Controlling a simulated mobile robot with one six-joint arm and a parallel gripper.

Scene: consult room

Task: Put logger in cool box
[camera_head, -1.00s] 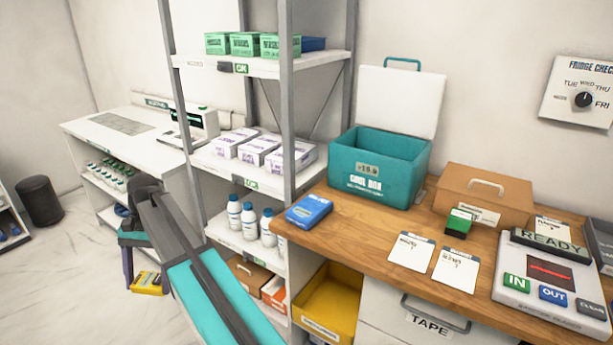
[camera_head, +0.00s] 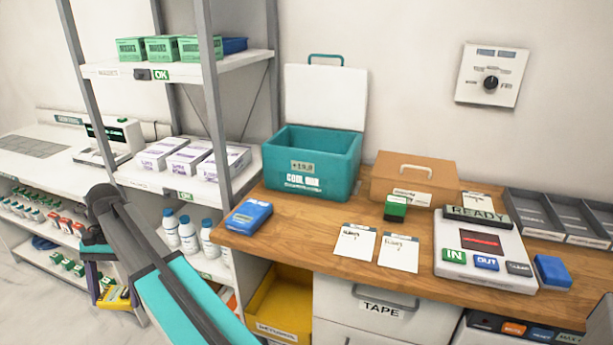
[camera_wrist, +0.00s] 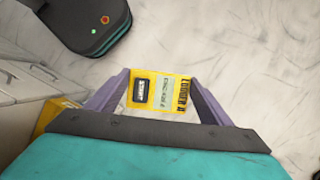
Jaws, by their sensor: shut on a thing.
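The logger is a yellow box with a pale display and a dark button; it shows in the wrist view (camera_wrist: 160,91) and, partly hidden, in the head view (camera_head: 113,297). My gripper (camera_wrist: 160,95) is shut on it, one purple finger on each side. In the head view my gripper (camera_head: 108,290) hangs low at the left, in front of the shelving and below the worktop. The teal cool box (camera_head: 312,165) stands on the wooden worktop with its white lid raised behind it. Its inside bottom is hidden.
A blue device (camera_head: 249,216) lies at the worktop's left edge, in front of the cool box. A brown case (camera_head: 415,180), a green stamp (camera_head: 396,208), cards (camera_head: 356,241) and a button panel (camera_head: 484,250) lie to the right. A shelf post (camera_head: 212,95) stands left of the box.

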